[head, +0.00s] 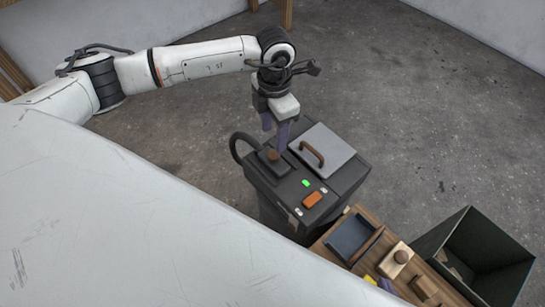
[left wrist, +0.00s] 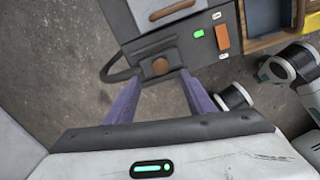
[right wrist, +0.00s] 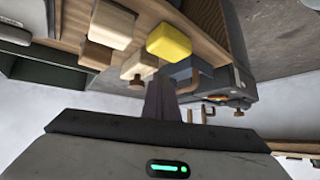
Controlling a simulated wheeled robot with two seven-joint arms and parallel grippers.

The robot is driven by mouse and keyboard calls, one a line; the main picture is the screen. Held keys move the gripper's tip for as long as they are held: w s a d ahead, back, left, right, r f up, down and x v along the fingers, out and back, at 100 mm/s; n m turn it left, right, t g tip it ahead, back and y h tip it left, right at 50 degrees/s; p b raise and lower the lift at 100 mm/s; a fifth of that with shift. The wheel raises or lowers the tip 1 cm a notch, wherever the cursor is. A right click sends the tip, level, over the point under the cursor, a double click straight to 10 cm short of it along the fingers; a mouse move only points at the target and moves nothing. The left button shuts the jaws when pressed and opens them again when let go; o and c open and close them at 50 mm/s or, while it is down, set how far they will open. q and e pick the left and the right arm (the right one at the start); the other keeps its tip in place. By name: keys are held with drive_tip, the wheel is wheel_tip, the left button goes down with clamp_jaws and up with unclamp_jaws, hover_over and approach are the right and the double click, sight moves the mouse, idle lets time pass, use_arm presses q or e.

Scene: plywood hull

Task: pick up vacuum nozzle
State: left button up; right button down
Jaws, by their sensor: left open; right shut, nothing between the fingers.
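The vacuum nozzle, a dark block with a round brown knob (head: 272,156), sits on top of the dark vacuum unit (head: 329,200), beside its black hose. In the left wrist view the nozzle's knob (left wrist: 161,66) lies just beyond and between my fingertips. My left gripper (head: 275,128) is open and empty, pointing down above the nozzle; its purple fingers (left wrist: 160,88) spread either side of the knob without visible contact. My right gripper (right wrist: 161,95) is shut and empty near the wooden bench; it is outside the head view.
The unit's top also has a grey lid with a brown handle (head: 313,153), a green light (head: 306,183) and an orange switch (head: 313,200). A wooden bench holds a blue-grey tray (head: 350,238), sanding blocks and a yellow block (right wrist: 169,42). A dark open bin (head: 480,250) stands beside it.

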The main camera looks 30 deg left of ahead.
sight(274, 153)
use_arm(q)
wheel_tip(274, 153, down, 8)
drive_tip(key=shift+s+r+b, duration=0.1)
drive_tip(key=shift+s+b, duration=0.05)
drive_tip(key=shift+b, duration=0.35)
clamp_jaws()
